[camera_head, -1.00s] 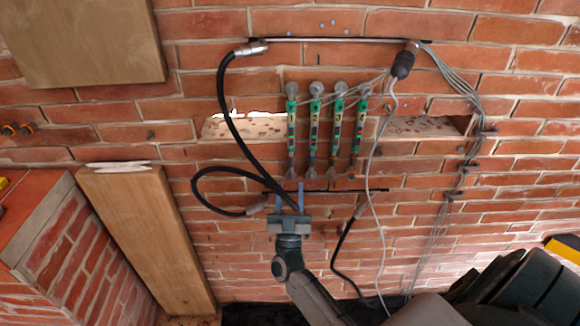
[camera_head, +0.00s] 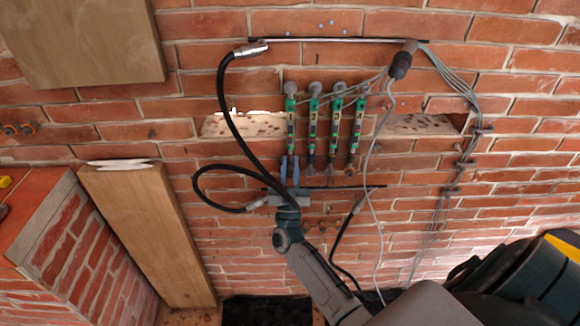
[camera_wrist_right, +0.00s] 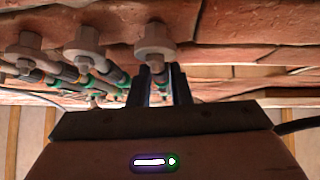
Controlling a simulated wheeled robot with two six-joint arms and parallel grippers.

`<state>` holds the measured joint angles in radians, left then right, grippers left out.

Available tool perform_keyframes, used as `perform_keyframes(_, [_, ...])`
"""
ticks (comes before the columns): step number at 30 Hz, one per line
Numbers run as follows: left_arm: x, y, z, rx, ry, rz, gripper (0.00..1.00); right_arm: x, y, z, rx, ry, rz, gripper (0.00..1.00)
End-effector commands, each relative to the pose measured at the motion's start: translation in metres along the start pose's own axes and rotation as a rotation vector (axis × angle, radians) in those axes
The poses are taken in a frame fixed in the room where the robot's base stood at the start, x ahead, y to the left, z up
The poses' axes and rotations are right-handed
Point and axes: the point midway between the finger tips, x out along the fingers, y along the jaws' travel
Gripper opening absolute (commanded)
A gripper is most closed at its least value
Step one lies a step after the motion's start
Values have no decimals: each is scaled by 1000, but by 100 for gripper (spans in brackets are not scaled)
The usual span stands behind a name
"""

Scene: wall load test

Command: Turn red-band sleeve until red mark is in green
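Several green numbered gauges stand in a row on the brick wall: the leftmost (camera_head: 291,120), the second (camera_head: 313,120), the third (camera_head: 335,120) and the rightmost (camera_head: 358,122). They carry small coloured bands; which sleeve has the red band and where its mark lies is too small to tell. My right gripper (camera_head: 290,158) is at the lower end of the leftmost gauge, with one blue finger on each side of it. In the right wrist view my right gripper (camera_wrist_right: 160,88) has its fingers close around a rod; contact cannot be made out. My left gripper is not in view.
A black hose (camera_head: 224,100) loops to the left of the gauges and passes by my right gripper. A grey cable (camera_head: 371,160) hangs to the right. A horizontal bar (camera_head: 325,40) runs above. A wooden post (camera_head: 150,230) leans at lower left.

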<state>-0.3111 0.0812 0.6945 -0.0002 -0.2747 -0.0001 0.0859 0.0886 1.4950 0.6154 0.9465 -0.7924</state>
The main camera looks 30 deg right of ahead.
Motion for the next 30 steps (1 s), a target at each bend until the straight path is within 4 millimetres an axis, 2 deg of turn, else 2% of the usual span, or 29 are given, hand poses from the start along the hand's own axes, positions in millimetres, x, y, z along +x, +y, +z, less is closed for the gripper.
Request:
perform_keyframes(9, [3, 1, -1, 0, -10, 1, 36, -1, 3, 1, 69, 3, -74, 0])
perform_keyframes(15, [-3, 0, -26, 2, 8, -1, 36, 0, 5, 1, 167, 3, -171, 0])
perform_keyframes(26, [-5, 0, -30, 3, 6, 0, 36, 0, 4, 0, 192, -1, -190, 0])
perform_keyframes(27, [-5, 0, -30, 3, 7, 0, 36, 0, 4, 0, 192, -1, -190, 22])
perform_keyframes(30, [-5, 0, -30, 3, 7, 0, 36, 0, 4, 0, 191, -1, -190, 40])
